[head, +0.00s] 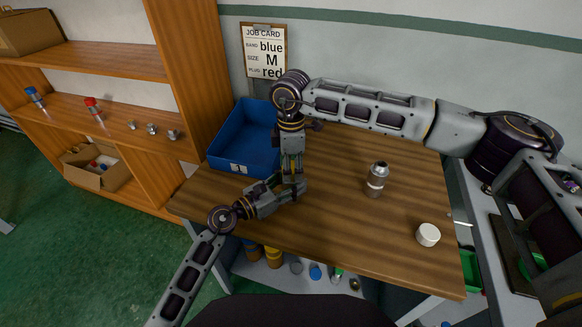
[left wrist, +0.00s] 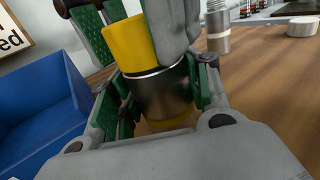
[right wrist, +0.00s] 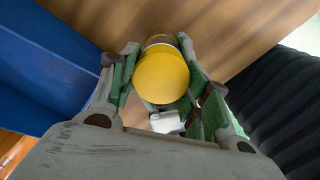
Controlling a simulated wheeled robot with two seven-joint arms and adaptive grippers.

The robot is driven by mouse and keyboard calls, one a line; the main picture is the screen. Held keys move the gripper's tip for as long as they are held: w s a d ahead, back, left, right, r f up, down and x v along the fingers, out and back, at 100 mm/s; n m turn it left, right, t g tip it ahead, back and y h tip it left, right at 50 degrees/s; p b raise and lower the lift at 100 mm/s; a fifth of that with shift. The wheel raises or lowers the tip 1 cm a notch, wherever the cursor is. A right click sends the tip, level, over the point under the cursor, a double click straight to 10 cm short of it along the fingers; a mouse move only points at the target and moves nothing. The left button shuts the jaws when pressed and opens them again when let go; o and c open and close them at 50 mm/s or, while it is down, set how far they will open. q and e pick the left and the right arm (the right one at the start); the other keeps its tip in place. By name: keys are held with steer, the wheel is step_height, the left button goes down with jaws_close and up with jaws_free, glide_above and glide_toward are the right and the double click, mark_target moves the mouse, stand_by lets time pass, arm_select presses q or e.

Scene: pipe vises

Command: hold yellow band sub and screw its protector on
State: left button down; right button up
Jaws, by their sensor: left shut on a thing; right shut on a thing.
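My left gripper (head: 286,190) is shut on the metal body of the yellow band sub (left wrist: 160,95), low over the table. A yellow band shows at its lower end in the left wrist view. My right gripper (head: 292,168) comes down from above and is shut on the yellow protector (left wrist: 130,42). The protector is at the sub's upper end, seemingly against it; I cannot tell how far the threads are engaged. In the right wrist view the protector's round end (right wrist: 162,78) faces the camera between the green finger pads. In the head view the grippers mostly hide both parts.
A blue bin (head: 240,140) stands close at the table's back left. A silver sub (head: 377,178) stands upright on the table, with a white cap (head: 428,234) at the right. A job card (head: 264,50) hangs on the wall. Shelves (head: 100,85) stand left. The front middle is clear.

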steer(key=shift+w+m, duration=0.1)
steer(key=shift+m, duration=2.1)
steer(key=o, duration=0.9)
steer(key=shift+r, duration=0.1)
steer(key=shift+r, duration=2.2)
steer(key=shift+c, duration=0.3)
